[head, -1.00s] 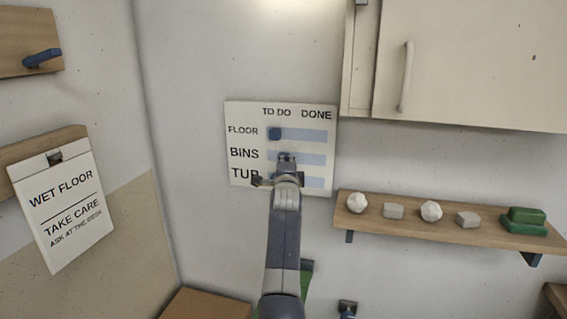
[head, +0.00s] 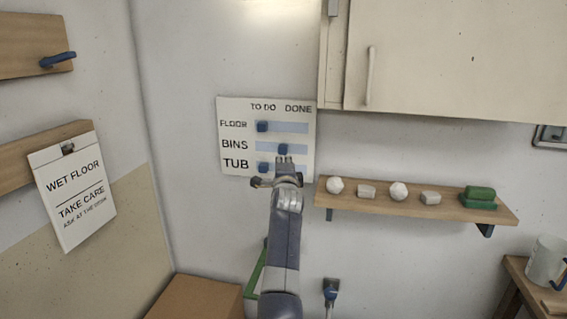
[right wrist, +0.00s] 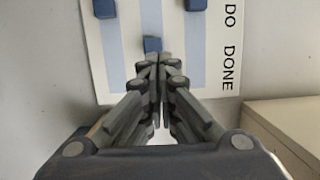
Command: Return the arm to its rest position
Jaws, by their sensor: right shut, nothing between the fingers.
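My right gripper (head: 284,160) is shut and empty in front of the white board (head: 226,108) on the wall. The board has FLOOR, BINS and TUB rows under TO DO and DONE. The blue FLOOR slider (head: 262,126) and TUB slider (head: 263,167) are at the TO DO end. The BINS slider (head: 283,149) is near mid-track, just above my fingertips. In the right wrist view, the closed fingers (right wrist: 156,62) point at the BINS slider (right wrist: 152,44); I cannot tell whether they touch. My left gripper is not in view.
A shelf (head: 335,205) with white and grey lumps and a green block is right of my gripper. A cabinet (head: 440,60) hangs above it. A wet-floor sign (head: 75,190) hangs at left. A cardboard-coloured box (head: 195,298) and a mug (head: 544,262) are lower.

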